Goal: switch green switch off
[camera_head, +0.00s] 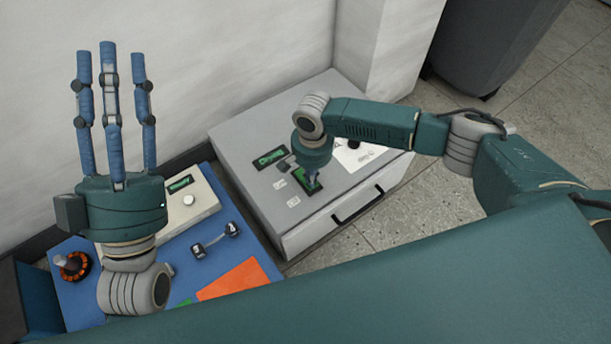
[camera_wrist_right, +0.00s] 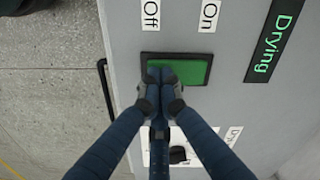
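The green switch (camera_head: 304,187) is set in the top of the grey machine box (camera_head: 245,143). It shows in the right wrist view (camera_wrist_right: 198,70) as a green rectangle in a dark frame, beside the labels "Off" (camera_wrist_right: 150,14) and "On" (camera_wrist_right: 209,16). My right gripper (camera_head: 316,186) points down at the switch. Its fingertips (camera_wrist_right: 161,74) are drawn together, empty, and cover part of the switch; whether they touch it I cannot tell. The display (camera_wrist_right: 272,42) reads "Drying". My left gripper (camera_head: 112,60) is open and empty, fingers pointing up, away from the box.
A blue board (camera_head: 210,265) left of the box carries a white unit with a green display (camera_head: 180,184), a small dumbbell-shaped part (camera_head: 215,240), an orange-black ring (camera_head: 73,265) and an orange patch (camera_head: 235,280). The box has a black front handle (camera_head: 357,205). A wall stands behind.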

